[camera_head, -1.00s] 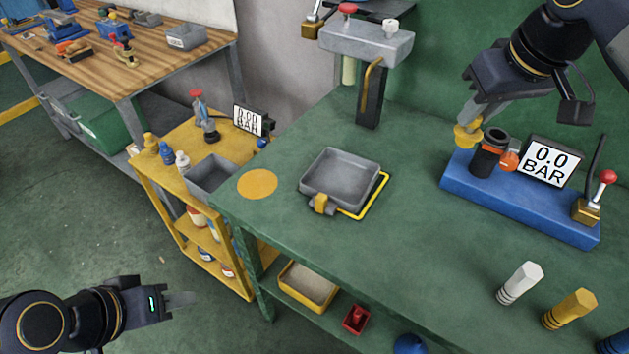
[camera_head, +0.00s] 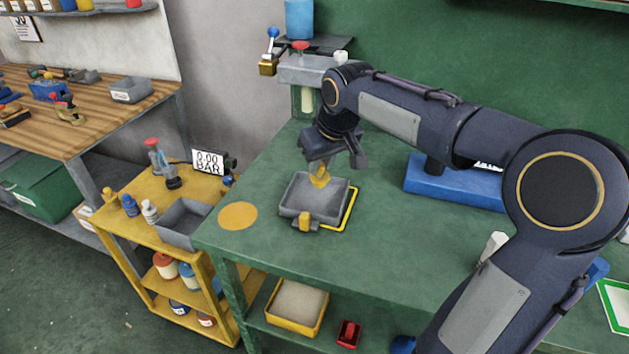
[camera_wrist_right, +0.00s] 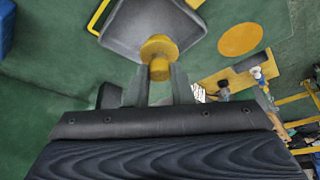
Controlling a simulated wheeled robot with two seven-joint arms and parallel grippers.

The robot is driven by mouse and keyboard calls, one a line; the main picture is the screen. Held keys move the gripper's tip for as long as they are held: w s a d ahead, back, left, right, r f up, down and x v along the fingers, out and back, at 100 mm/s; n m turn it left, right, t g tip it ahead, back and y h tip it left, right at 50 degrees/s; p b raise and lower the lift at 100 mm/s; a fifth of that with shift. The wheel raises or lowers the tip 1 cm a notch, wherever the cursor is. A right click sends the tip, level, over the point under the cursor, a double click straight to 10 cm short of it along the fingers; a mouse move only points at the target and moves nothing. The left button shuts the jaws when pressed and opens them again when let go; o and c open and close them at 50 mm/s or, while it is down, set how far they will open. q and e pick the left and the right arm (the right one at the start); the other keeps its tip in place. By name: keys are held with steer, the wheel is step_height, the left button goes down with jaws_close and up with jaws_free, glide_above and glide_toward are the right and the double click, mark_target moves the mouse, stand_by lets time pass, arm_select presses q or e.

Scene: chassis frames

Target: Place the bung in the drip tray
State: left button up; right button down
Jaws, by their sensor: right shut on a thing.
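The yellow bung (camera_head: 320,177) is between the fingertips of my right gripper (camera_head: 325,165), which is shut on it. It also shows in the right wrist view (camera_wrist_right: 158,52), gripped at its narrower end with the wide end facing the tray. The grey drip tray (camera_head: 301,212) sits on the green bench with a yellow tap on its near side. My left gripper is not in view.
A yellow outline (camera_head: 350,210) borders the tray's right side, and an orange disc (camera_head: 238,216) lies to its left. The blue test block (camera_head: 452,183) stands right, partly behind my right arm. A grey dispenser (camera_head: 300,70) rises behind the tray. A yellow cart (camera_head: 128,232) stands left.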

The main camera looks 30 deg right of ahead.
steer(key=x, duration=0.3)
steer(key=d+x, duration=0.1)
steer(key=x, duration=0.2)
steer(key=w+x, duration=0.1)
steer(key=x, duration=0.2)
steer(key=shift+d+r, duration=0.25)
steer(key=shift+d, duration=0.05)
steer(key=shift+s+f, duration=0.1)
steer(key=shift+f, duration=0.35)
steer(key=shift+f+b, duration=0.1)
steer(key=shift+b, duration=0.2)
steer(key=shift+f, duration=0.15)
steer(key=c, duration=1.3)
jaws_free()
